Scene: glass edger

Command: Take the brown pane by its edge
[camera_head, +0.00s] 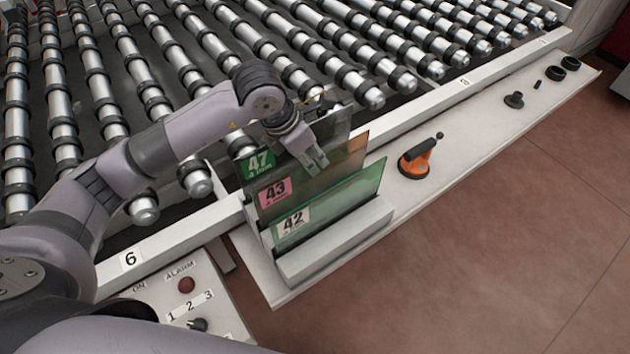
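The brown pane (342,167) stands upright in a white rack (345,243), with a pink label reading 43 at its left. It is the middle of three panes. A grey pane (335,128) with a green label 47 stands behind it, and a green pane (345,197) with a white label 42 stands in front, hiding its lower part. My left gripper (316,160) points down at the panes' upper edges and covers part of the brown pane in the picture. I cannot tell whether its fingers touch or straddle a pane. My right gripper is not in view.
A roller conveyor (210,50) lies behind the rack. An orange suction cup holder (416,160) and small black knobs (514,100) sit on the white ledge (470,135) to the right. A control panel (185,300) is at lower left. Red floor is clear at right.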

